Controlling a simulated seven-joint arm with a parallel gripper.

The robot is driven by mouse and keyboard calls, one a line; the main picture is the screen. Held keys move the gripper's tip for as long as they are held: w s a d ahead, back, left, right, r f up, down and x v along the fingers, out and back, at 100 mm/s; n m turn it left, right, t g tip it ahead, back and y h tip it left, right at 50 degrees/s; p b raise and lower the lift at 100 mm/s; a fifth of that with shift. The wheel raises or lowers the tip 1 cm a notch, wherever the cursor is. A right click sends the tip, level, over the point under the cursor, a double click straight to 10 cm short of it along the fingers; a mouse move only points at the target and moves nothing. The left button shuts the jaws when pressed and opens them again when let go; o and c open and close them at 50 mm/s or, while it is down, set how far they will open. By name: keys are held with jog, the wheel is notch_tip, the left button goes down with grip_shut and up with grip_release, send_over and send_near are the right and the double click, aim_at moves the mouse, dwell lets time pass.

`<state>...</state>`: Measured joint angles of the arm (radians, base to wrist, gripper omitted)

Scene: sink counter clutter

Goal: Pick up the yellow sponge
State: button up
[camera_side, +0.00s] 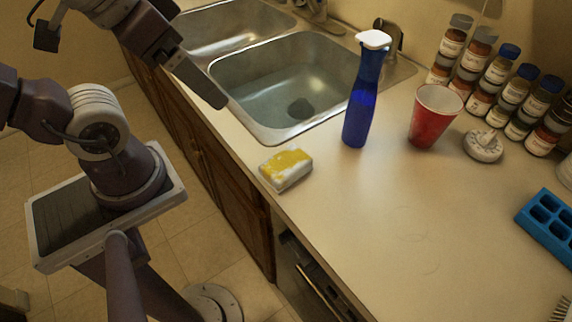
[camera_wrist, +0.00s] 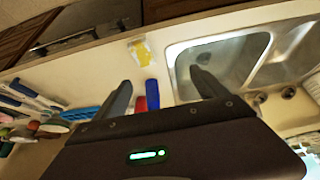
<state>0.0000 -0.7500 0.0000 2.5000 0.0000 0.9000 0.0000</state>
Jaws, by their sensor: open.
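The yellow sponge (camera_side: 286,168), a small block with yellow and white areas, lies on the counter near its front edge, just right of the sink. It also shows in the wrist view (camera_wrist: 140,52), beyond my fingertips. My gripper (camera_wrist: 157,88) is open and empty, its two dark fingers wide apart. In the side view part of my gripper (camera_side: 212,88) shows at upper left, above the near edge of the sink. It is apart from the sponge, up and to the left of it. Its fingertips are not clearly separated in that view.
A blue bottle (camera_side: 361,105) and a red cup (camera_side: 434,115) stand behind and right of the sponge. Several spice jars (camera_side: 503,85) line the back, with a white round item (camera_side: 483,146) before them. A blue tray (camera_side: 549,224) lies at right. The metal sink (camera_side: 275,85) is open. The front counter is clear.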

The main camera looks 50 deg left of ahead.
jog(key=shift+o, duration=1.3)
jog(key=m+g, duration=0.6)
jog(key=m, duration=1.1)
send_over(286, 161)
jog(key=f, duration=1.4)
jog(key=shift+w+a, duration=0.1)
jog(key=shift+a, duration=0.3)
jog(key=f, duration=0.4)
jog(key=d+f, duration=0.1)
jog(key=f, duration=0.2)
jog(key=shift+f, duration=0.1)
jog(key=shift+a, duration=0.1)
jog(key=c, duration=1.1)
notch_tip(286, 161, up, 10)
jog(key=shift+r, duration=0.1)
jog(key=shift+c, duration=0.2)
jog(key=o, duration=0.5)
jog(key=c, duration=0.4)
